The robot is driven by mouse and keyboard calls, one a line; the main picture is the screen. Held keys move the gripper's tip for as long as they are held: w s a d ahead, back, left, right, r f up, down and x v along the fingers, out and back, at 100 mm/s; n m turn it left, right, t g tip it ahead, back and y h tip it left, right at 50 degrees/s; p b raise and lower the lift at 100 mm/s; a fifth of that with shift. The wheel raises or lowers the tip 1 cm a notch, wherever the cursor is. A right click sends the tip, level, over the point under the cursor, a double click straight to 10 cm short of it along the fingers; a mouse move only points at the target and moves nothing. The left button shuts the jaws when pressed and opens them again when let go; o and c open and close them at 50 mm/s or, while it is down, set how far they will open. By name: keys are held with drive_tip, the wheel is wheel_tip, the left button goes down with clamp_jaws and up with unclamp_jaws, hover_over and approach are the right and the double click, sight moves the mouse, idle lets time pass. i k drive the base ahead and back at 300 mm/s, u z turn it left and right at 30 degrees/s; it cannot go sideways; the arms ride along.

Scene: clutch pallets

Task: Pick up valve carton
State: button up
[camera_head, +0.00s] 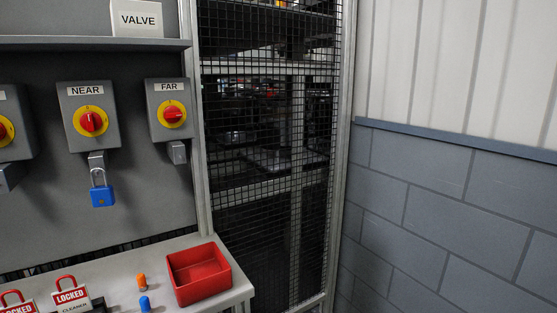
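The valve carton (137,19) is a white box with "VALVE" in dark letters on its front. It stands on a grey shelf (90,43) at the top left, and its upper edge is at the edge of the picture. It sits near the shelf's right end. My gripper does not show in this view.
Below the shelf are switch boxes marked NEAR (88,116) and FAR (170,110); a blue padlock (102,193) hangs under NEAR. A bench (115,290) holds a red tray (198,273), lockout tags and small plugs. A mesh fence (265,150) and block wall (450,220) stand right.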

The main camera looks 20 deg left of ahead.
sight(129, 19)
drive_tip(key=u, duration=1.05)
drive_tip(key=i, duration=0.95)
drive_tip(key=u, duration=0.75)
